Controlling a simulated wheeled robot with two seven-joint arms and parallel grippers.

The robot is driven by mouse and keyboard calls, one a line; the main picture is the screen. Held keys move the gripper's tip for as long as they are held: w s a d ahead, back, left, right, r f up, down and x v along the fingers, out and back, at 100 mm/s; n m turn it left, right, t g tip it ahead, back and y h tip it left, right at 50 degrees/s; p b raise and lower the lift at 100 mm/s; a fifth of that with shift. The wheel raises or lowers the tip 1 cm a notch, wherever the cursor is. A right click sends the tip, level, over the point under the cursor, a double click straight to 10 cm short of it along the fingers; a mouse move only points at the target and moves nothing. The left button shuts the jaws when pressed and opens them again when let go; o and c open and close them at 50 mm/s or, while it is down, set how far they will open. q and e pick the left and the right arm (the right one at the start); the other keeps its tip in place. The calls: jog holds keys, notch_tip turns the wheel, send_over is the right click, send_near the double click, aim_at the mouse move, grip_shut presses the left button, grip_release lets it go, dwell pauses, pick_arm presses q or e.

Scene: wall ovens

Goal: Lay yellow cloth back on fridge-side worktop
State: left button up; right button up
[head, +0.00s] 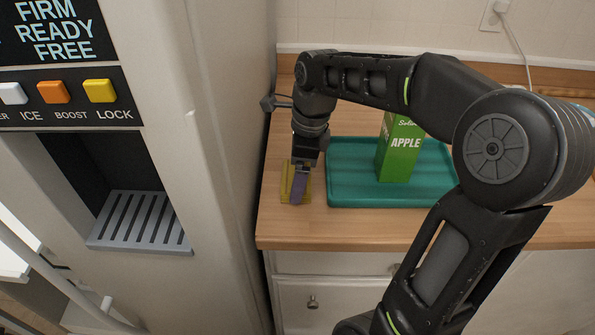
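A yellow cloth (285,185) is at the left end of the wooden worktop (285,222), between the fridge and the teal tray. My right gripper (298,190) points down at the cloth, with a purplish finger in front of it. Yellow shows on both sides of that finger. The finger and hand hide part of the cloth, so I cannot tell whether the gripper is shut on it, or whether the cloth lies flat on the wood. My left gripper is not in view.
The fridge (225,130) with its dispenser stands close on the left. A teal tray (350,200) holds a green apple juice carton (400,148), just right of the cloth. My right arm crosses above the tray and carton. A strip of worktop in front is clear.

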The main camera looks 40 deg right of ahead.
jog(key=shift+f, duration=0.15)
jog(key=o, duration=1.1)
jog(key=shift+c, duration=0.2)
jog(key=shift+r, duration=0.3)
notch_tip(320, 180, up, 12)
jog(key=s+d+p, duration=0.1)
jog(key=shift+d+f+p, duration=0.15)
jog(key=shift+d+p, duration=0.05)
jog(key=shift+p, duration=0.2)
